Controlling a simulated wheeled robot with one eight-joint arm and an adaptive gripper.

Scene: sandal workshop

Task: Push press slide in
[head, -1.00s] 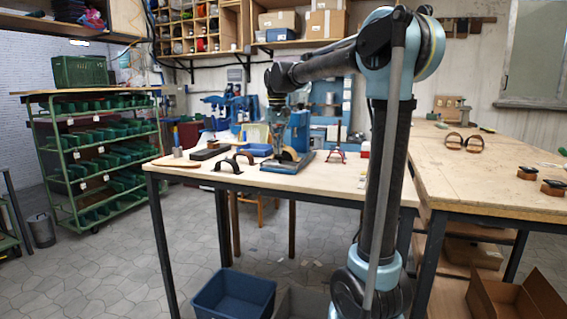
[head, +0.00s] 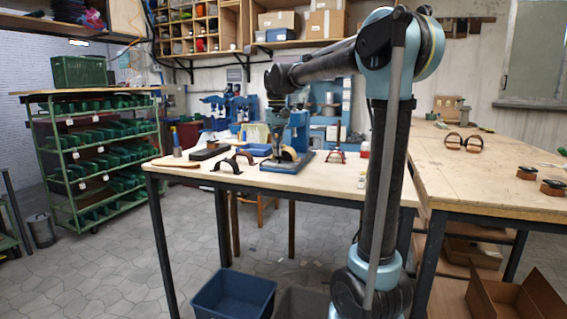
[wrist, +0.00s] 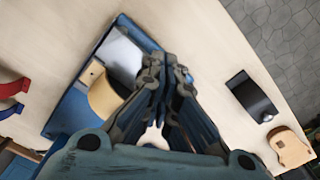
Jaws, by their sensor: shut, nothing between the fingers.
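The blue press (head: 299,128) stands on the wooden table, on a flat blue base (head: 303,163). In the wrist view its blue base (wrist: 65,112) frames a pale grey metal plate (wrist: 122,58). A tan curved piece (wrist: 104,97) with a wooden block beside it lies on the base. My gripper (wrist: 165,68) is shut and empty, its fingertips over or beside the edge of the press base. In the head view my gripper (head: 276,145) points down at the front left of the press. My fingers hide part of the base, and I cannot tell whether they touch it.
A dark block (head: 208,152) and a tan board (head: 177,162) lie left of the press. A blue bin (head: 234,294) sits on the floor. The table's front right is mostly clear.

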